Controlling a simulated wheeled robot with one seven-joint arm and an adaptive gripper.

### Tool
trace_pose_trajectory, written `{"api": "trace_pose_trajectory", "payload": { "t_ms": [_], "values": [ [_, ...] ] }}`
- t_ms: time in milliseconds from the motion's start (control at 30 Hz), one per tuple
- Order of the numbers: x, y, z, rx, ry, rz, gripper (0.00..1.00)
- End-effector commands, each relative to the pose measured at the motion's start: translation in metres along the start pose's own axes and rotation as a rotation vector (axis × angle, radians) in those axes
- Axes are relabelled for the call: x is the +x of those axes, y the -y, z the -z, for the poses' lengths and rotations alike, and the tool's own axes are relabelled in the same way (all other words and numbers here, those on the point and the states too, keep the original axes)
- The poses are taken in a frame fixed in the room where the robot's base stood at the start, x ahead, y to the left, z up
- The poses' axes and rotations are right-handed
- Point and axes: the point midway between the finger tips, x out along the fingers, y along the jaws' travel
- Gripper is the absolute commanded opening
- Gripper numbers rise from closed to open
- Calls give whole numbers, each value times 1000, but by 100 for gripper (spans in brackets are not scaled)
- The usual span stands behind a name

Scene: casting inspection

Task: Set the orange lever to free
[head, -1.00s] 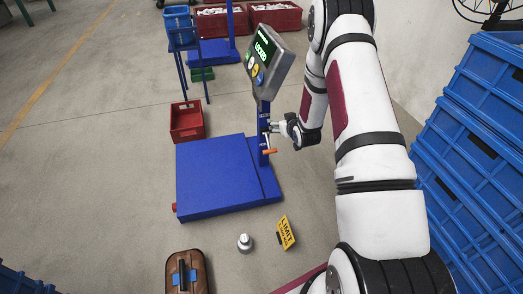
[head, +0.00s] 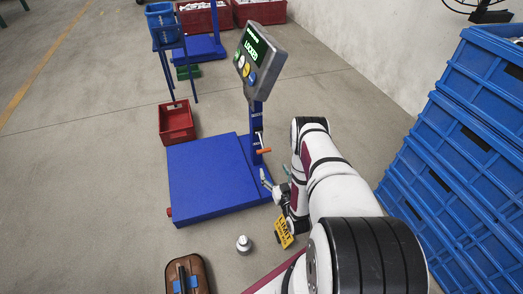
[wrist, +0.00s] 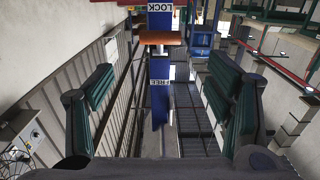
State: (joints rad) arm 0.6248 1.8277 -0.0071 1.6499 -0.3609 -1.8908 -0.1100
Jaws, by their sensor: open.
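The orange lever (head: 263,151) sticks out from the blue post (head: 256,120) of the scale. In the wrist view the lever (wrist: 160,38) lies just under the LOCK label (wrist: 160,6), with the FREE label (wrist: 160,83) farther down the picture. The display (head: 255,47) on top of the post reads LOCKED. My gripper (head: 275,175) is open and empty, below the lever and apart from it in the head view. In the wrist view its two fingers (wrist: 160,100) stand wide to either side of the post.
The blue scale platform (head: 205,178) is bare. A metal weight (head: 243,245) and a yellow LIMIT sign (head: 284,232) are on the floor in front, the sign partly behind my arm. Blue crates (head: 445,165) are stacked at right. A red bin (head: 176,122) stands behind the platform.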

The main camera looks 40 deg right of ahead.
Motion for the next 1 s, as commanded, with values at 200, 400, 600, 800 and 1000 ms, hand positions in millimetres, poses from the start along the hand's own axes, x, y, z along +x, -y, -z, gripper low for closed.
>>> {"api": "trace_pose_trajectory", "payload": {
  "t_ms": [200,400,600,800,1000],
  "values": [
    [38,0,-1,-2,-4,2,73],
    [78,0,-1,-1,-4,1,73],
    [110,1,-1,-1,-2,2,73],
    [128,0,0,-1,-1,2,73],
    [132,1,0,-1,1,2,73]
  ]
}}
